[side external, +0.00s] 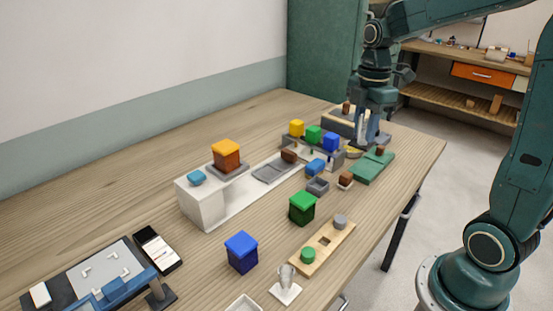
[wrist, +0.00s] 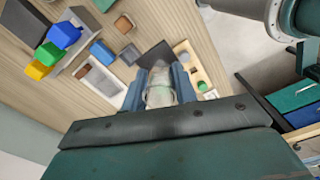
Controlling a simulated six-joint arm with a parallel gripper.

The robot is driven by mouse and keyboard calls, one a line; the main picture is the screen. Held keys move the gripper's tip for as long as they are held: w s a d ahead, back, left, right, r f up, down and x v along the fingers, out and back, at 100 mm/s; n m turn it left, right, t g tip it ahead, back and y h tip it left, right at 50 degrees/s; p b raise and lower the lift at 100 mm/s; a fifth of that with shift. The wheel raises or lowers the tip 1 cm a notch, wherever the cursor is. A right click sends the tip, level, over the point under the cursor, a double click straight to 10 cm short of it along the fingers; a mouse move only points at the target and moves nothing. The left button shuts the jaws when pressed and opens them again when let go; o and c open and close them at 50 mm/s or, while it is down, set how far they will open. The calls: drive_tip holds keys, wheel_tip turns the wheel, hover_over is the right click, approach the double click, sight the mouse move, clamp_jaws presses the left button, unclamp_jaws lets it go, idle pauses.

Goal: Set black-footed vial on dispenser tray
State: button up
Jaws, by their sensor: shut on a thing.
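My gripper (side external: 368,140) is over the far right part of the table, pointing down beside the green board. In the wrist view its blue fingers (wrist: 159,84) are shut on a clear glass vial (wrist: 160,74), seen from above. The vial's foot is hidden, so its colour cannot be told. A grey rack (side external: 290,146) with yellow, green and blue blocks on top stands left of my gripper. A white unit (side external: 205,205) with a long low base carries an orange block and a grey tray (side external: 272,173). I cannot tell which one is the dispenser tray.
A green board (side external: 374,167) lies near the right edge. A blue block (side external: 315,167), a grey open box (side external: 318,186) and a brown block (side external: 345,179) stand close by. A wooden board (side external: 322,250), green box (side external: 302,208) and blue box (side external: 241,253) stand nearer.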

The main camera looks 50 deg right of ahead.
drive_tip(key=w+f, duration=0.4)
drive_tip(key=w, duration=1)
hover_over(268, 173)
wheel_tip(268, 173, down, 9)
drive_tip(key=shift+s+f, duration=0.1)
drive_tip(key=shift+f, duration=0.05)
drive_tip(key=shift+f, duration=2.6)
drive_tip(key=o, duration=1)
drive_tip(key=shift+o, duration=0.2)
drive_tip(key=shift+r, duration=0.1)
